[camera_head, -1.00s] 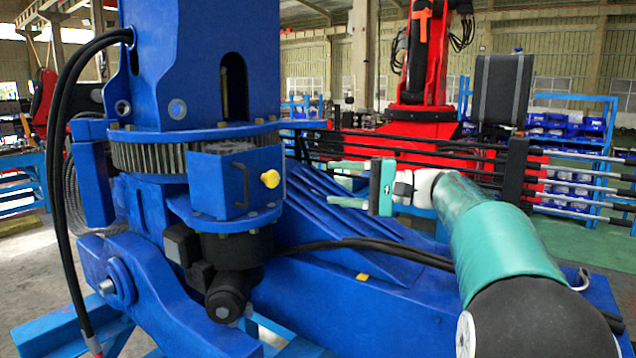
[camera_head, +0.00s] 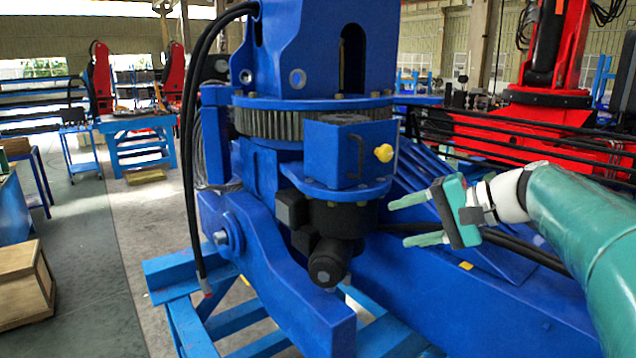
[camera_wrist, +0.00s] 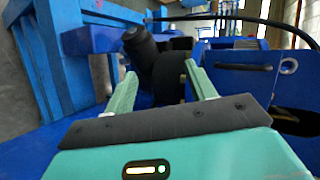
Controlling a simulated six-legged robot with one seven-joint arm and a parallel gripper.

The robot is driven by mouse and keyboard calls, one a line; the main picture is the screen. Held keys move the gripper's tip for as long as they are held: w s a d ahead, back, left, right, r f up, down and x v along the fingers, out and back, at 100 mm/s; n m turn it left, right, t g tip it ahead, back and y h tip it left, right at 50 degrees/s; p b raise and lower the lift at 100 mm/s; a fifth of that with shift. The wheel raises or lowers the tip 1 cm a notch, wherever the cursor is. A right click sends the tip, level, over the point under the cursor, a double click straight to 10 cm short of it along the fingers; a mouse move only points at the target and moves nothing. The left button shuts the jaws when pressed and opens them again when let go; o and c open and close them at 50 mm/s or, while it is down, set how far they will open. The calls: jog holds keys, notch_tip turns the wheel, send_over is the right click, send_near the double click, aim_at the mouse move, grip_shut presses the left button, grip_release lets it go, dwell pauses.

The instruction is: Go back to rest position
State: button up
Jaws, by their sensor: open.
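My gripper (camera_head: 402,221) is in the head view, right of centre, on the end of my green arm. Its two pale green fingers point left and stand apart, with nothing between them. It is in front of the blue crane (camera_head: 345,160), to the right of the crane's black motor (camera_head: 328,262) and below right of its yellow knob (camera_head: 384,153). In the wrist view the open fingers (camera_wrist: 163,92) point toward the black motor (camera_wrist: 140,48), with a gap between. I cannot tell how far away the crane is.
The blue crane beam (camera_head: 450,310) runs below my arm to the right. Black hoses (camera_head: 520,248) pass behind my gripper. A red crane (camera_head: 550,90) stands at the back right. A wooden crate (camera_head: 22,285) is at the left, with open floor (camera_head: 85,245) beside it.

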jog(key=s+a+f+n+h, duration=0.1)
jog(key=s+f+n+h, duration=0.5)
jog(key=s+f, duration=1.2)
jog(key=s+h, duration=0.4)
jog(key=shift+a+f+g+h, duration=0.2)
jog(key=shift+g+h, duration=0.2)
